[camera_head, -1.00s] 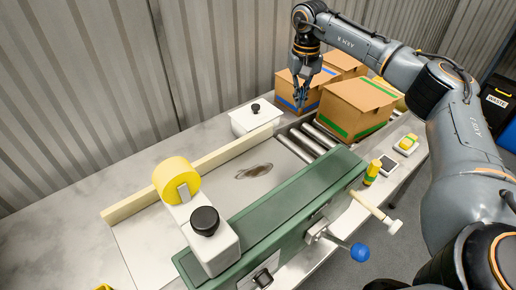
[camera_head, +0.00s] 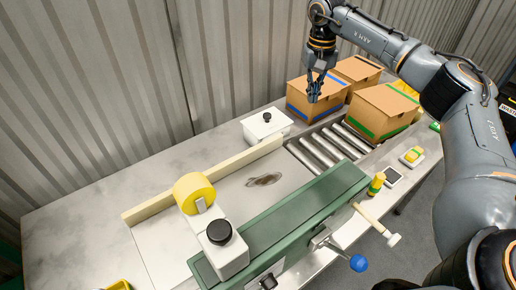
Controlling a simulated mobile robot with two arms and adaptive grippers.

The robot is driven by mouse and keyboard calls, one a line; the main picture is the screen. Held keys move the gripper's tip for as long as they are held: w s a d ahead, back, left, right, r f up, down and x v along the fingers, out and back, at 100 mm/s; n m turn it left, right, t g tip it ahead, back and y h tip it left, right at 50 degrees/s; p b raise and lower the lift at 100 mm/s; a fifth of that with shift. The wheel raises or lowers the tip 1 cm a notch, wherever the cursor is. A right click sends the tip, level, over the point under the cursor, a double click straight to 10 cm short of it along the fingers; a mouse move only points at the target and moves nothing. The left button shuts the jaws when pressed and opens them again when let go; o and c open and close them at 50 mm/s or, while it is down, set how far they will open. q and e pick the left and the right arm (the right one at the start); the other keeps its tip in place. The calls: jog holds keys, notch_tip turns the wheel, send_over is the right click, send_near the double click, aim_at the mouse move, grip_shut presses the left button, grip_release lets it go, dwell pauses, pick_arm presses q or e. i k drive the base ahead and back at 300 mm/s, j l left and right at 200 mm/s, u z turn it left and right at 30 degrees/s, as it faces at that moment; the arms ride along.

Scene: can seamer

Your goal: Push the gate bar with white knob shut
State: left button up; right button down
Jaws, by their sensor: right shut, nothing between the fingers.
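The gate bar (camera_head: 371,219) is a pale cream rod with a white knob (camera_head: 394,240) at its outer end. It sticks out to the lower right from the front side of the green machine housing (camera_head: 285,215), near that housing's right end. My right gripper (camera_head: 314,97) is shut and empty. My left gripper is not in view.
A lever with a blue ball (camera_head: 358,263) stands close below the gate bar. A yellow-and-green can (camera_head: 376,184), a dark-screened device (camera_head: 393,177) and a yellow button box (camera_head: 411,156) sit on the table's right side. Rollers (camera_head: 318,150) and boxes lie behind.

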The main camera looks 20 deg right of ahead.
aim_at(392, 240)
jog(key=k, duration=2)
